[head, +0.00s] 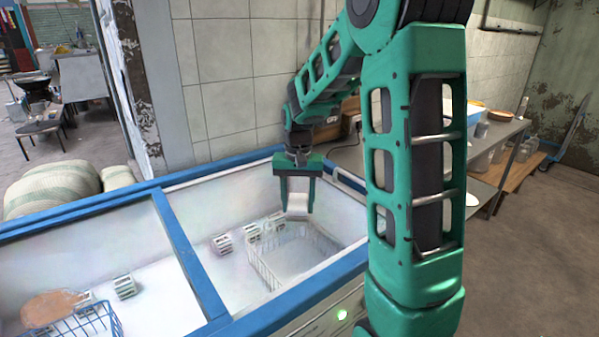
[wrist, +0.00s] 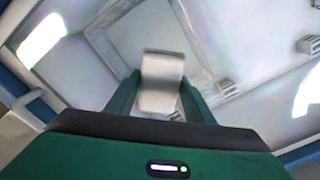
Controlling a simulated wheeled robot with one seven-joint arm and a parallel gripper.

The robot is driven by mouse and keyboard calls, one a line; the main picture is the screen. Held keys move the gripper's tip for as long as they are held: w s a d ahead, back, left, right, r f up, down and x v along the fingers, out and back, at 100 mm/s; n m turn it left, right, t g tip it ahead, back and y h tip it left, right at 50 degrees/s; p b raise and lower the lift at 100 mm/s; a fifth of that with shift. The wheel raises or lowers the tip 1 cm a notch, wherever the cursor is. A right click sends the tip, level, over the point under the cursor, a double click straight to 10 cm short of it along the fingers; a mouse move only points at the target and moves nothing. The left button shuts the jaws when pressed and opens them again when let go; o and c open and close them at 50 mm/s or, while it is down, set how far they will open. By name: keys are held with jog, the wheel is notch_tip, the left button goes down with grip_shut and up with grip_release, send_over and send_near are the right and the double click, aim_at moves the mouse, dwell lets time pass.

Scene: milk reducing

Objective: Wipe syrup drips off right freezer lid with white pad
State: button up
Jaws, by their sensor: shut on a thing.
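My gripper (head: 297,207) is shut on a white pad (head: 297,202) and holds it over the right part of the chest freezer. In the wrist view the white pad (wrist: 162,82) sits between the two green fingers of my gripper (wrist: 160,100). The right freezer lid (head: 262,215) looks clear, with a blue frame (head: 205,285). The pad is at the lid's far right part; I cannot tell whether it touches the lid. I cannot make out syrup drips on the lid.
Wire baskets and small white items (head: 222,243) show inside the freezer. Its left section holds a blue basket (head: 85,328) and a brown patch (head: 52,306). A tiled wall (head: 225,90) stands behind. White sacks (head: 55,185) lie at left, and a table (head: 490,150) stands at right.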

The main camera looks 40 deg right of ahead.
jog(key=shift+d, duration=1.2)
jog(key=shift+r, duration=4.1)
